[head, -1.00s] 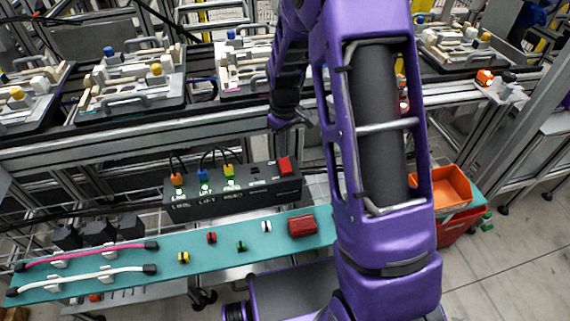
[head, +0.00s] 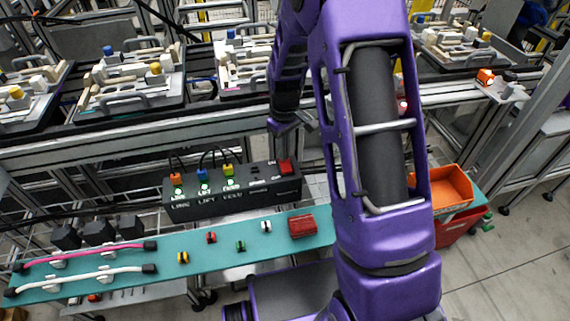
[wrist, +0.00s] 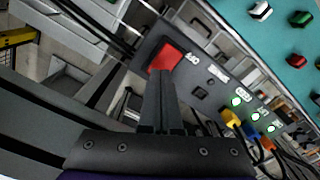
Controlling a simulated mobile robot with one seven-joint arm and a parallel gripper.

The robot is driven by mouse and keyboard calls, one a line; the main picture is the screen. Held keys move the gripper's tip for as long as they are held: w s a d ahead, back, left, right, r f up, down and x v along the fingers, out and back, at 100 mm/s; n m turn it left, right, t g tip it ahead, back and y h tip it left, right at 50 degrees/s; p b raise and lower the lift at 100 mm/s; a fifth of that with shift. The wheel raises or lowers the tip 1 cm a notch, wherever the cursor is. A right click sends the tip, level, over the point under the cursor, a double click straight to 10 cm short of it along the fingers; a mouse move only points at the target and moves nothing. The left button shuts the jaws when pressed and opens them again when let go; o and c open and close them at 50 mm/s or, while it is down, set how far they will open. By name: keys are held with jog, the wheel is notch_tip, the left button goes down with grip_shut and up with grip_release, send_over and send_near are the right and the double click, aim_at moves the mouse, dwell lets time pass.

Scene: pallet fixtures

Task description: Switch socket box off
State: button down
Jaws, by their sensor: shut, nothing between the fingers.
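The black socket box (head: 232,194) stands behind the teal bench top. Its red switch (head: 286,167) is at the box's right end; the switch also shows in the wrist view (wrist: 164,57). An orange plug (head: 176,180), a blue plug (head: 203,175) and a yellow plug (head: 228,170) sit in the box, each with a lit green lamp beside it. My gripper (wrist: 161,74) is shut and empty, its tips right at the edge of the red switch. I cannot tell whether they touch it. In the head view, my gripper (head: 288,152) is just above the switch.
The teal bench (head: 210,250) holds small coloured plugs, a red block (head: 302,226) and pink and white cables. An orange bin (head: 444,187) stands at the right. Pallets with fixtures line the conveyor behind. Plug cables rise behind the box.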

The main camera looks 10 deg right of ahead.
jog(key=shift+f, duration=0.7)
dwell(0.3)
jog(key=shift+r+p, duration=2.3)
jog(key=shift+r, duration=1.25)
